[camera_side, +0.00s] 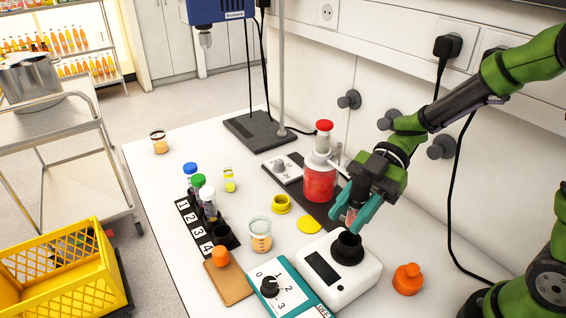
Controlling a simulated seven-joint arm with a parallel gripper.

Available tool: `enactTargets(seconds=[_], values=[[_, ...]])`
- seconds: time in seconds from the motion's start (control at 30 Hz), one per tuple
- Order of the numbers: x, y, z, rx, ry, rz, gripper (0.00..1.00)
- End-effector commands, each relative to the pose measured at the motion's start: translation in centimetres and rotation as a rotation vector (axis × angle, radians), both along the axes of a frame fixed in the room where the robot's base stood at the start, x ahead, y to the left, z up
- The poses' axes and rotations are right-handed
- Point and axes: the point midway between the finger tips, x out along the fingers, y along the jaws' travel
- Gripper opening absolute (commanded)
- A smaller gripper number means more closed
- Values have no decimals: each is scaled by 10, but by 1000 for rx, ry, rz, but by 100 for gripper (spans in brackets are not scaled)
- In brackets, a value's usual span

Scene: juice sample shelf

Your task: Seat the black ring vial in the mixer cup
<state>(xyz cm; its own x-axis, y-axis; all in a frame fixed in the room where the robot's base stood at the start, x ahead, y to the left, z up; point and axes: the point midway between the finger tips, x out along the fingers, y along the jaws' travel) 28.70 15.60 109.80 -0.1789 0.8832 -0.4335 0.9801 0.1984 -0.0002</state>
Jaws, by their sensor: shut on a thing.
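My gripper (354,212) has teal fingers and is shut on a small vial (351,215), mostly hidden between the fingers. Dark red shows through it; its ring colour cannot be made out. I take it as the black ring vial. The mixer cup is a black round cup (347,247) on top of a white mixer (338,276) with a dark display. The gripper and vial are above the cup, and the vial appears apart from it. The inside of the cup is only partly seen.
A numbered rack (195,228) holds vials with blue, green and white caps; its position near 4 looks empty. A red juice bottle (320,180), a beaker (260,235), a teal dial box (283,291) and an orange knobbed piece (408,279) stand close to the mixer.

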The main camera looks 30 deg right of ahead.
Motion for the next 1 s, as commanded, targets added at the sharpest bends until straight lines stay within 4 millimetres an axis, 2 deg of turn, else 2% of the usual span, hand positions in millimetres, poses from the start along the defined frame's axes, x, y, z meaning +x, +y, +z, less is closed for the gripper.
enactTargets(seconds=[0.4,1.0], values=[[0,0,-33,-1,4,-2,6],[1,0,-33,-4,0,-3,6]])
